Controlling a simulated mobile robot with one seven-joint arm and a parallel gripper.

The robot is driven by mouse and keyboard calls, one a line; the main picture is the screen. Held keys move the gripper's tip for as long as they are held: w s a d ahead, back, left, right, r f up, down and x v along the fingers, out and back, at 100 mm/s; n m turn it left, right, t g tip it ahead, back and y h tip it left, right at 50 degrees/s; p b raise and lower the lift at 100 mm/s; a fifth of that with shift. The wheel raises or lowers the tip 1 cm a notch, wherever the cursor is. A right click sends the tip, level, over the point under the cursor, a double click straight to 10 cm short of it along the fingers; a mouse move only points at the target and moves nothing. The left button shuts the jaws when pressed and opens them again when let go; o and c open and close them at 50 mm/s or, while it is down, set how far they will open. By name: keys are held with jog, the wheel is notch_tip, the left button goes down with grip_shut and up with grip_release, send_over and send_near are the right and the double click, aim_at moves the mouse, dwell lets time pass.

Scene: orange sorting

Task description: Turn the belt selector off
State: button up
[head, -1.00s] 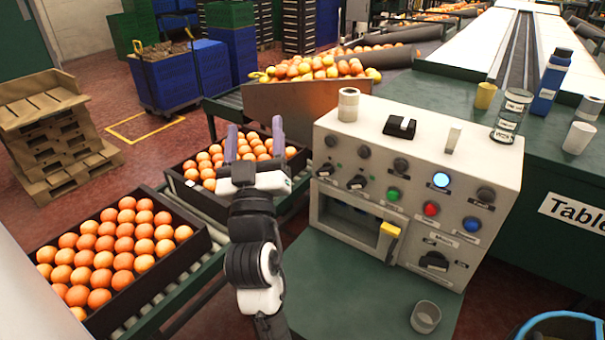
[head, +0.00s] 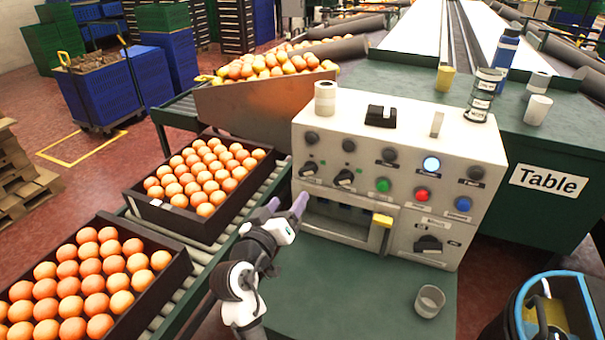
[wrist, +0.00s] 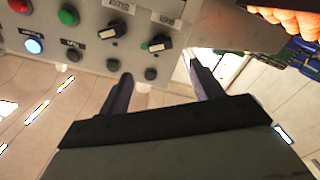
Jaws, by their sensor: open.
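The control panel (head: 400,150) is a white box with buttons, lamps and dark knobs. Two small selector knobs, a left one (head: 309,168) and a right one (head: 344,177), sit at its left; a larger black rotary knob (head: 428,243) is lower right. In the wrist view the left selector (wrist: 158,42) and the right selector (wrist: 113,31) show white pointers and labels too small or turned to read surely. I cannot tell which is the belt selector. My gripper (head: 285,205) is open and empty, left of the panel's front, apart from the knobs. Its fingers also show in the wrist view (wrist: 160,72).
Crates of oranges (head: 180,222) line the rollers at left. A tape roll (head: 325,98) stands on the panel top.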

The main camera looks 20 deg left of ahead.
aim_at(306, 174)
jog(key=w+p, duration=0.2)
jog(key=w, duration=0.9)
jog(key=shift+w+d, duration=0.15)
jog(key=shift+w, duration=0.2)
jog(key=shift+c, duration=0.2)
jog(key=c, duration=0.9)
